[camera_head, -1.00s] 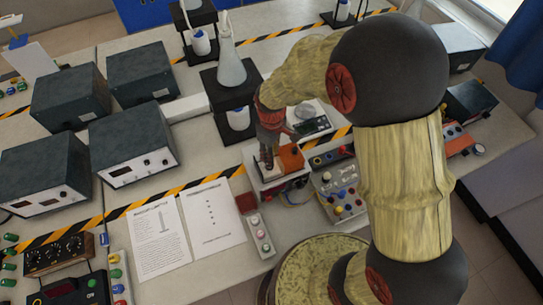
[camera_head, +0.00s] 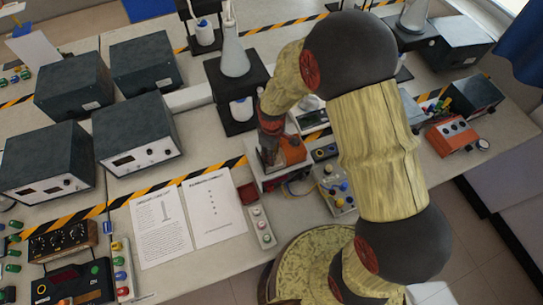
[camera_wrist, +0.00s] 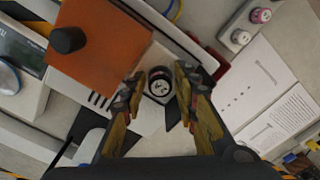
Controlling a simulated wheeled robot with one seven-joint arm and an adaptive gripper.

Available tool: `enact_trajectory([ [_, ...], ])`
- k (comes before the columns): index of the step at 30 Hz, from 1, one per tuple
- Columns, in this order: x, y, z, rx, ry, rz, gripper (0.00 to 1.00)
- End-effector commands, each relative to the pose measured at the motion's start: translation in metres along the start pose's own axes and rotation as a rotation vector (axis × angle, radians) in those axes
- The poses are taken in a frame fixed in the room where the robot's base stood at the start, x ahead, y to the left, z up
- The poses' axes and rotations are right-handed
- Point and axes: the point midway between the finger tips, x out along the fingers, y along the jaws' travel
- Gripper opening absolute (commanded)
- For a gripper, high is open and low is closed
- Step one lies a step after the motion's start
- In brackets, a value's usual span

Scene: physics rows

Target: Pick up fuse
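In the wrist view, a small round black-rimmed piece with a pale, dark-marked face (camera_wrist: 159,83) sits between my fingertips; it looks like the fuse seen end-on, but I cannot be sure. My gripper (camera_wrist: 160,88) is open, one finger on each side of the piece, with no clear sign of contact. In the head view, my gripper (camera_head: 268,158) points down over the left part of a small white unit with an orange block (camera_head: 291,150). The fuse is hidden there behind the gripper.
The orange block with a black knob (camera_wrist: 100,45) stands close beside my fingers. Printed sheets (camera_head: 214,211) and a strip with round buttons (camera_head: 260,226) lie to the left and front. A flask (camera_head: 233,55) on a black stand is behind. Grey instrument boxes (camera_head: 137,135) stand left.

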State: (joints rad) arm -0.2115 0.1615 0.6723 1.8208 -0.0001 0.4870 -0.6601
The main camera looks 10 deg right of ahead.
Motion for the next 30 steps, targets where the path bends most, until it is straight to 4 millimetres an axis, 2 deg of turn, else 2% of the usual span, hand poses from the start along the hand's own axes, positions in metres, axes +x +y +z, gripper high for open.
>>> enact_trajectory([
  [3,-0.0003,0.0,-0.0001,0.0,0.0,0.0,0.29],
  [18,-0.0004,-0.0001,0.0,0.0,0.0,0.0,0.01],
  [26,-0.0014,0.0001,-0.0002,0.0,0.001,0.0,0.01],
  [30,-0.008,0.0005,-0.0007,0.0,0.002,0.002,0.01],
])
